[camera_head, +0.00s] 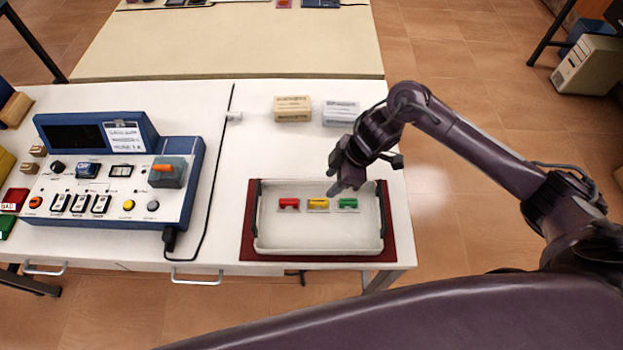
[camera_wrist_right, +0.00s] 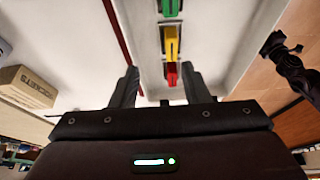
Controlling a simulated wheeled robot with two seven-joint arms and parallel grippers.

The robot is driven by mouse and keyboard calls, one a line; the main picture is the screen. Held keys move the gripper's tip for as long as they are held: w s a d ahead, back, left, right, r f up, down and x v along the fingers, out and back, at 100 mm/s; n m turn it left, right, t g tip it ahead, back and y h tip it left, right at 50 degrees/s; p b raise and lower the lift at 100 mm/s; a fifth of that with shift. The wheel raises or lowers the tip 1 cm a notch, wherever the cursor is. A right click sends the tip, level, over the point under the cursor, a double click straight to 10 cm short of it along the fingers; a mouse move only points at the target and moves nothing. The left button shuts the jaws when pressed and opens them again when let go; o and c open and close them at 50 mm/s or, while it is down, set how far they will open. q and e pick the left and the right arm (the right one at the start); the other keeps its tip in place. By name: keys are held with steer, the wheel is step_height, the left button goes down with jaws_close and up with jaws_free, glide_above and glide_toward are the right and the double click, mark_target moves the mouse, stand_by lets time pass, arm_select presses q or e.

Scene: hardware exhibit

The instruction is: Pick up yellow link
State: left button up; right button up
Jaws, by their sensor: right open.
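The yellow link (camera_head: 318,204) lies in a white tray (camera_head: 320,240), between a red link (camera_head: 289,204) on its left and a green link (camera_head: 347,204) on its right. My right gripper (camera_head: 340,186) is above the tray's far right part, near the green link, and holds nothing. In the right wrist view its two fingers (camera_wrist_right: 160,88) are apart. The yellow link (camera_wrist_right: 171,42) shows there beyond the fingertips, between the green link (camera_wrist_right: 170,8) and the red link (camera_wrist_right: 171,74). My left gripper is not in view.
The tray has dark handles and stands on a dark red mat (camera_head: 247,245). A blue control panel (camera_head: 120,170) with switches and a cable fills the table's left. A tan box (camera_head: 292,108) and a white box (camera_head: 341,112) stand behind the tray.

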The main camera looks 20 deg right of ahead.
mark_target(319, 201)
steer(key=s+a+f, duration=0.1)
steer(key=a+f+p, duration=0.1)
steer(key=shift+s+f, duration=0.35)
steer(key=shift+f, duration=0.05)
steer(key=x, duration=0.3)
steer(key=shift+w+d+p, duration=0.1)
steer(key=shift+w+p, duration=0.1)
steer(key=shift+p, duration=0.15)
steer(key=shift+f, duration=0.35)
steer(key=c, duration=0.5)
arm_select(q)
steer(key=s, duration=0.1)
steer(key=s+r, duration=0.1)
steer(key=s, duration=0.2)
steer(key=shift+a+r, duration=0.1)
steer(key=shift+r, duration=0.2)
arm_select(e)
jaws_close()
